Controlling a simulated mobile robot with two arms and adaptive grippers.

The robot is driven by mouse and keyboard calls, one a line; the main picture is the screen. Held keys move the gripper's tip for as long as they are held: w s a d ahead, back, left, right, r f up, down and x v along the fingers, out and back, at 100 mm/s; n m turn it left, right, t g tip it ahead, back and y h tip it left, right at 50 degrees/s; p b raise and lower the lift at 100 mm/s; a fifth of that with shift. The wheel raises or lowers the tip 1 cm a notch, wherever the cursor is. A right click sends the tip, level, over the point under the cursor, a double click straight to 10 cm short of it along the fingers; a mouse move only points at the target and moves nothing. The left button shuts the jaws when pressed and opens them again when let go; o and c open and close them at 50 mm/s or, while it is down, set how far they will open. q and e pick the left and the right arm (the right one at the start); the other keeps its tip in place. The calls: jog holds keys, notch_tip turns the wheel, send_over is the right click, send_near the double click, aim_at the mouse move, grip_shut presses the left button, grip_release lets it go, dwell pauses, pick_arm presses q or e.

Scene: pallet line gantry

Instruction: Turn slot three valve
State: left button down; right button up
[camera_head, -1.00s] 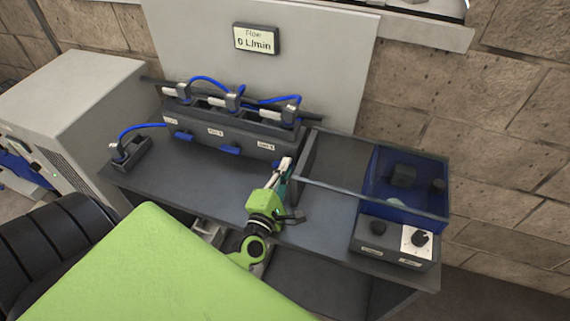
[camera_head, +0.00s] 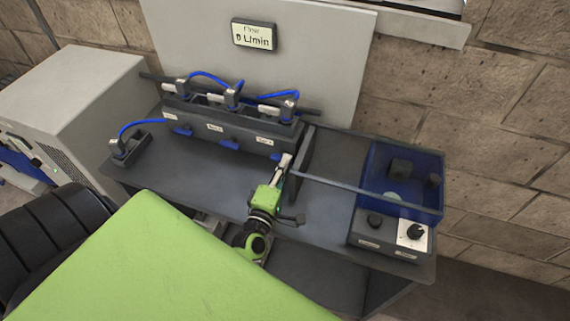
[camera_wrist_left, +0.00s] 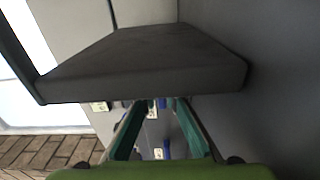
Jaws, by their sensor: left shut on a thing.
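The dark valve block (camera_head: 232,125) stands at the back of the bench, with labelled slots and blue valve handles on its front. The left handle (camera_head: 182,131) and the middle handle (camera_head: 229,145) show clearly. The slot three handle (camera_head: 276,157) shows only as a small blue piece at the block's right end. My left gripper (camera_head: 286,159) is at that handle, shut on it, its fingers partly hiding it. In the left wrist view, the teal fingers (camera_wrist_left: 160,104) reach in below a large dark panel, with white labels beyond. My right gripper is not in view.
A dark upright panel (camera_head: 301,168) stands close right of my gripper. A blue see-through box (camera_head: 402,180) and a knob box (camera_head: 388,236) are at the right. Blue hoses run above the block. A display (camera_head: 254,35) reads 0 L/min.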

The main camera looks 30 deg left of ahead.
pick_arm(q)
jog(key=c, duration=2.1)
grip_release()
jog(key=shift+c, duration=0.2)
jog(key=v, duration=1.2)
jog(key=shift+a, duration=0.1)
jog(key=shift+f, duration=0.1)
